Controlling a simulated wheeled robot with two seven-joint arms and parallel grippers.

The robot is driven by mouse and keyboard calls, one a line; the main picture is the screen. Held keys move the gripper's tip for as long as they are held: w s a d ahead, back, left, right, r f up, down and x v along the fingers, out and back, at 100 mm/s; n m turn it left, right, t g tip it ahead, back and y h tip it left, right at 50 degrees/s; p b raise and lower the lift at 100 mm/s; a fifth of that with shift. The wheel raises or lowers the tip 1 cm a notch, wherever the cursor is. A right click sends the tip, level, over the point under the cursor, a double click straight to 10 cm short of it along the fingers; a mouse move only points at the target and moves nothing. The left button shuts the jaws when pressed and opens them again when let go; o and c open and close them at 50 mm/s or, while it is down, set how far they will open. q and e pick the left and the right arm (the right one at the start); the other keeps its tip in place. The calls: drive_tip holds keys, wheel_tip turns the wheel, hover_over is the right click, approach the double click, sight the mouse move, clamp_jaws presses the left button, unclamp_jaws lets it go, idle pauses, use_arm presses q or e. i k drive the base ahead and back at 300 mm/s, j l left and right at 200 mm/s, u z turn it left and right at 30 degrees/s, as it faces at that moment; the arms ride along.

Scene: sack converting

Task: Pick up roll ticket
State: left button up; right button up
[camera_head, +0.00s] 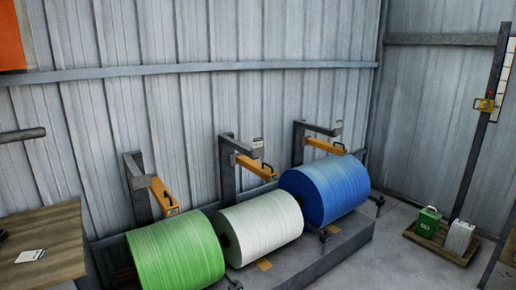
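A small white card with a dark edge (31,255) lies flat on the wooden table (55,233) at the lower left; it may be the roll ticket, but its print is too small to read. Three large rolls rest in a row on a low grey plinth (300,262): a green roll (176,250), a white roll (262,228) and a blue roll (327,189). Small tan pieces lie on the plinth by the rolls, one of them in front of the white roll (265,265). Neither of my grippers is in view.
Grey posts with yellow arms (164,196) stand behind the rolls. A wooden pallet (437,243) at the right holds a green can (427,221) and a white can (458,238). A dark post (480,130) stands at the right. Floor between plinth and pallet is clear.

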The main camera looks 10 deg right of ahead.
sight(338, 125)
drive_tip(key=i+l+z, duration=0.25)
drive_tip(key=i+l, duration=0.45)
drive_tip(key=i+l+z, duration=0.25)
drive_tip(key=i+l, duration=0.55)
drive_tip(key=u, duration=0.5)
drive_tip(key=i+l+u, duration=0.15)
drive_tip(key=u, duration=0.35)
drive_tip(key=i+l+u, duration=0.1)
drive_tip(key=l+u, duration=0.2)
drive_tip(key=u, duration=0.2)
drive_tip(key=i+l+u, duration=0.1)
drive_tip(key=l+u, duration=0.55)
drive_tip(key=u, duration=0.3)
